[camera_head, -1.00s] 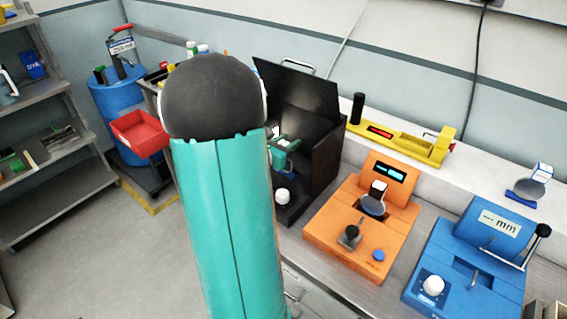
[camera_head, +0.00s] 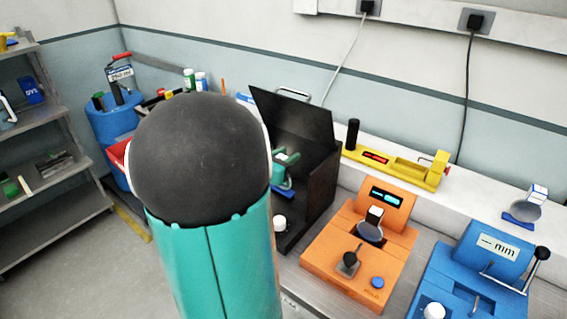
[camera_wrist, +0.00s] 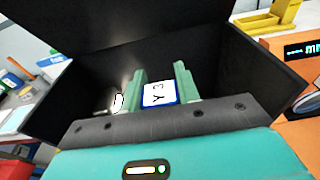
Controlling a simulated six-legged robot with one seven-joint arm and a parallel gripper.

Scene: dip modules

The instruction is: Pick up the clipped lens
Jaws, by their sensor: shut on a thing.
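My gripper (camera_wrist: 160,82) has its two green fingers on either side of a small block (camera_wrist: 159,94) with a white face, dark marks and blue edges. It is shut on this block inside the open black box (camera_wrist: 225,50). No lens disc can be made out below the block. In the head view, green gripper parts (camera_head: 285,160) show inside the black box (camera_head: 322,185), with a bit of blue below. A round lens with a white-and-black clip (camera_head: 371,229) sits in the orange device. Another lens with a white-and-blue clip (camera_head: 526,207) stands on the right ledge.
The black box's lid (camera_head: 292,113) stands raised behind my gripper. The orange device (camera_head: 335,255) and blue gauge (camera_head: 455,270) stand to the right. A yellow device (camera_head: 400,166) lies on the ledge behind. A grey shelf (camera_head: 50,180) is at the left.

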